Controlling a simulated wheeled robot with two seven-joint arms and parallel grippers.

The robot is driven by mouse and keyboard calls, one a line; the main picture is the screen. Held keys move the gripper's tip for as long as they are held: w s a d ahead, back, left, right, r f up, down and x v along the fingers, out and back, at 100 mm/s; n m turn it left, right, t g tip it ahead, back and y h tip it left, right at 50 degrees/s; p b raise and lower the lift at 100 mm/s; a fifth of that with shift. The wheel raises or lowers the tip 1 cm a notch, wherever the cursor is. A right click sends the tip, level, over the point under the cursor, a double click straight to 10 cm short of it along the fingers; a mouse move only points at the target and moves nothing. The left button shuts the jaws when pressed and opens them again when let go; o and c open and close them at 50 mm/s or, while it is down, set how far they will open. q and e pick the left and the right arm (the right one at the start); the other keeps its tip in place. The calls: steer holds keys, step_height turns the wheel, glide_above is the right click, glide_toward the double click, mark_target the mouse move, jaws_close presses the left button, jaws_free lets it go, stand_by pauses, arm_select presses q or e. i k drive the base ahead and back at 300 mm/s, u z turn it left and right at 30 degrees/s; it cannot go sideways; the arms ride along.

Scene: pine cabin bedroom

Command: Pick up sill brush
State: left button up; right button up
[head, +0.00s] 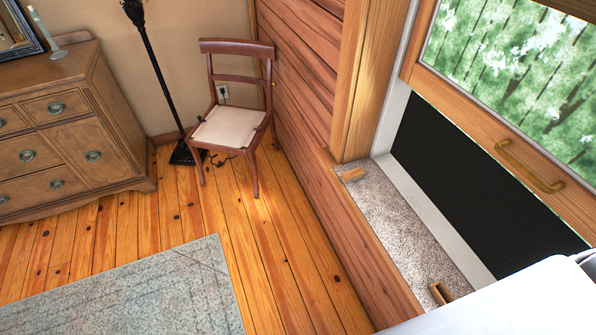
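Two small wooden objects lie on the speckled grey window sill (400,228) at the right. One is a light wooden block (353,174) at the sill's far end, by the window post. The other is a brown wooden piece with a dark recess or underside (440,293) at the near end, partly cut off by a white surface in front. I cannot tell for sure which one is the sill brush; both are small in view. Neither of my grippers is in view.
The wood-framed window (480,125) has a brass handle (530,167) and stands over the sill, with a black panel below it. A chair (232,125), a black lamp stand (160,70) and a dresser (110,130) stand farther off. The plank floor beside the rug (140,290) is clear.

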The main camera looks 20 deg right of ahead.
mark_target(359, 173)
steer(key=u, duration=0.5)
steer(key=i, duration=2.05)
steer(key=z, duration=2.85)
